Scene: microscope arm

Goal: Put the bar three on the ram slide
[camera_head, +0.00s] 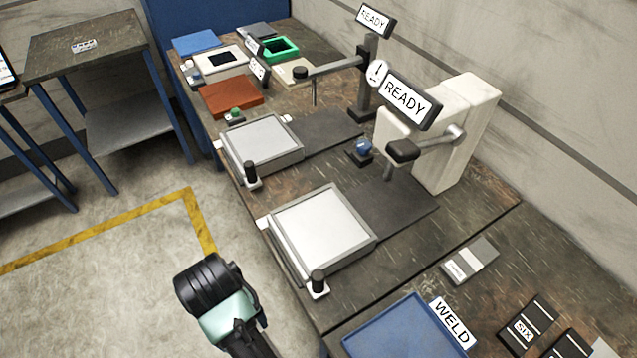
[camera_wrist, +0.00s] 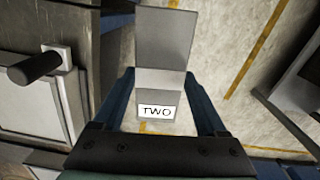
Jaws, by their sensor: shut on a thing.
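My gripper (camera_wrist: 159,78) is shut on a grey bar (camera_wrist: 163,38) in the wrist view. The bar's white label reads TWO, and the bar is held over the floor. In the head view my wrist is at the bottom, left of the bench, and the held bar cannot be made out. Two slides with pale square plates lie on the bench, a near plate (camera_head: 322,228) and a far plate (camera_head: 262,139). Both plates look empty. Which one is the ram slide I cannot tell. No bar with a readable THREE label shows.
A blue tray (camera_head: 405,330) marked WELD lies at the bench's near end. Beside it are a grey bar (camera_head: 470,261) with an unreadable label and a dark bar (camera_head: 526,326) marked SIX. READY signs, black knobs (camera_head: 318,284) and a pale machine body (camera_head: 460,135) stand around the slides.

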